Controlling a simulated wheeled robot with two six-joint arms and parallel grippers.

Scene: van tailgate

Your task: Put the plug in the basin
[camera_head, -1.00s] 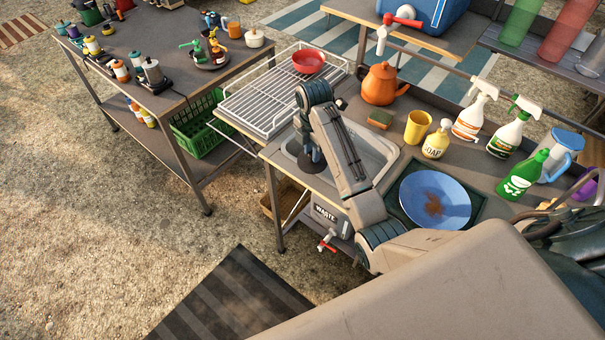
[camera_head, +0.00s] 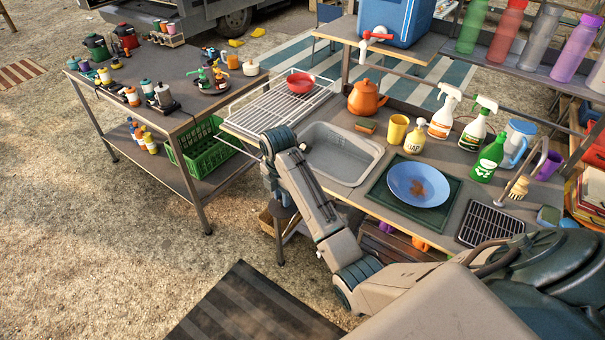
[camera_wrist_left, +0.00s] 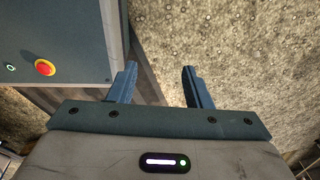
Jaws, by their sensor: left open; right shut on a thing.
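The grey basin (camera_head: 350,165) is set into the counter and its visible inside is empty. My right gripper (camera_head: 281,198) points down at the left front of the counter, left of the basin and outside its rim. It is shut on the dark round plug (camera_head: 286,212), which shows only in part below the fingers. My left gripper (camera_wrist_left: 160,88) shows in the left wrist view, open with nothing between its fingers, above gravelly ground. The left gripper does not show in the head view.
A wire drying rack (camera_head: 270,112) with a red bowl (camera_head: 300,82) stands left of the basin. A blue plate (camera_head: 419,184) lies right of it. A yellow cup (camera_head: 397,131), a soap bottle (camera_head: 415,138) and an orange kettle (camera_head: 366,98) stand behind.

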